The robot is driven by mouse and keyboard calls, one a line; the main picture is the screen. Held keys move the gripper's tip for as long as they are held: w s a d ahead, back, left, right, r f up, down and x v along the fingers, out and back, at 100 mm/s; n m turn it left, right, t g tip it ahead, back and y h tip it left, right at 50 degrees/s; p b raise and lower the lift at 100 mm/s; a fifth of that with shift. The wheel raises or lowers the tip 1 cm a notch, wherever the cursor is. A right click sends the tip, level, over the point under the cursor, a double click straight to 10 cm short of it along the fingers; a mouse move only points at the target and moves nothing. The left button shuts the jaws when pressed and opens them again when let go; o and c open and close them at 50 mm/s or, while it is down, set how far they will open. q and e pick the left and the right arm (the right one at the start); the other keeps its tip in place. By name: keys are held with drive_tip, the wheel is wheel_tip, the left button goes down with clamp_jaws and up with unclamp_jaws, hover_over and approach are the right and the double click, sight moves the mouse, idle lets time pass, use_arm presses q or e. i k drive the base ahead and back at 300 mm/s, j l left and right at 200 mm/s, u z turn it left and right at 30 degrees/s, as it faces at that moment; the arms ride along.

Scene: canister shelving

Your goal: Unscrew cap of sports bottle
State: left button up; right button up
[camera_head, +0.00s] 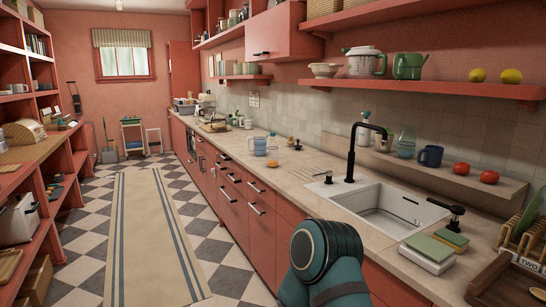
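A translucent blue bottle (406,144) stands upright on the ledge behind the sink, left of a dark blue mug. It may be the sports bottle, but it is too small here to tell its cap clearly. Another bottle with a blue top (365,128) stands farther left, near the faucet. A light blue, jug-like container (260,147) stands farther back on the counter. A teal link of my own arm shows at the bottom centre, in front of the counter. Neither of my grippers is in view, so I see no grip on any bottle.
The sink (385,208) and black faucet (352,155) lie before the ledge. A dark blue mug (431,156) and two tomatoes (461,169) share the ledge. Sponges (430,250) and a dish rack (526,240) crowd the right. The striped rug (147,235) lies clear.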

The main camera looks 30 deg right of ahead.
sight(272, 148)
drive_tip(key=i+l+z, duration=0.2)
drive_tip(key=i, duration=1.15)
drive_tip(key=i+j+z, duration=0.25)
drive_tip(key=i, duration=1.05)
drive_tip(key=i+j+z, duration=0.1)
drive_tip(key=i+z, duration=0.4)
drive_tip(key=i+j+z, duration=0.25)
drive_tip(key=z, duration=0.25)
drive_tip(key=i+j+z, duration=0.3)
drive_tip(key=z, duration=0.2)
drive_tip(key=i+j+z, duration=0.2)
drive_tip(key=j+z, duration=0.3)
